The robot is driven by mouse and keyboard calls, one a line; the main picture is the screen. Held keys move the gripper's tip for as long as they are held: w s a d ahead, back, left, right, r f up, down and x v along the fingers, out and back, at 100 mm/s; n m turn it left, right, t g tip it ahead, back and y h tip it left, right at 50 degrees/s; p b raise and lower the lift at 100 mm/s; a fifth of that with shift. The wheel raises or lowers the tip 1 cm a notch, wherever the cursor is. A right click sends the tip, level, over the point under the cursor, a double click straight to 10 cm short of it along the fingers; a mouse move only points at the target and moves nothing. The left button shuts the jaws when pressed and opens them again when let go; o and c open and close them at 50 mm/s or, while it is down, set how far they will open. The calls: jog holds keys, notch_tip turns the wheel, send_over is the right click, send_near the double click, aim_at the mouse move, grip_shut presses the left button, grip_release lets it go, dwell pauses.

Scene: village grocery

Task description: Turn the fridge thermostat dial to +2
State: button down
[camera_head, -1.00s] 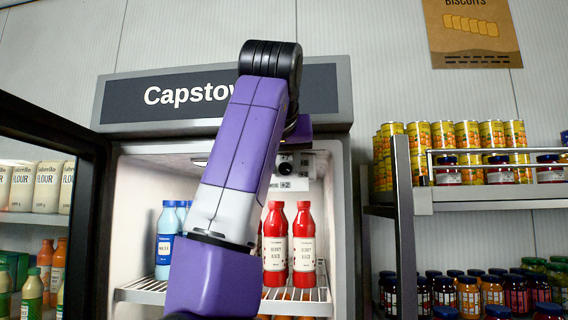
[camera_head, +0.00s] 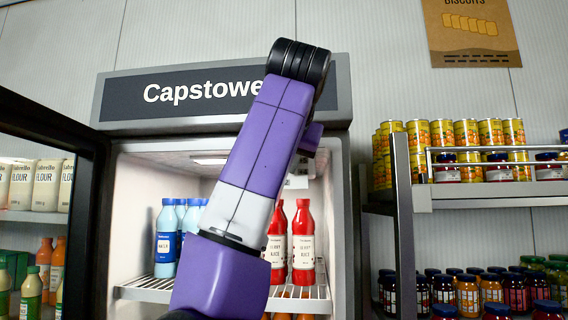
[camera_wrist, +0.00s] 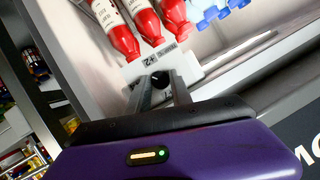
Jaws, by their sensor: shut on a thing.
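The thermostat dial (camera_wrist: 160,79) is a small dark round knob on a white thermostat box (camera_wrist: 188,71) in the wrist view. A "+2" mark (camera_wrist: 150,60) shows upside down beside it. My gripper (camera_wrist: 161,88) has its two grey fingers on either side of the dial, shut on it. The dial's pointer cannot be made out. In the head view, my arm hides the fingers and dial, and only a strip of the thermostat box (camera_head: 299,181) shows inside the open fridge (camera_head: 341,200).
Red bottles (camera_head: 303,245) and blue-capped bottles (camera_head: 166,240) stand on the fridge's wire shelf (camera_head: 145,291). The open fridge door (camera_head: 88,200) is at the left. A metal shelf rack (camera_head: 402,200) with cans and jars stands at the right.

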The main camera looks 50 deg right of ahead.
jog(key=shift+s+d+f+m+t+y+b, duration=0.15)
jog(key=shift+m+t+b, duration=0.55)
jog(key=shift+m, duration=0.7)
jog(key=shift+w+a+m+t+y+b, duration=0.1)
jog(key=shift+m+t+y+b, duration=0.2)
jog(key=shift+m+t, duration=0.85)
jog(key=shift+s+m+g, duration=0.1)
jog(key=shift+m+g, duration=0.15)
jog(key=shift+m, duration=0.1)
jog(key=c, duration=1.2)
grip_release()
jog(key=shift+o, duration=0.2)
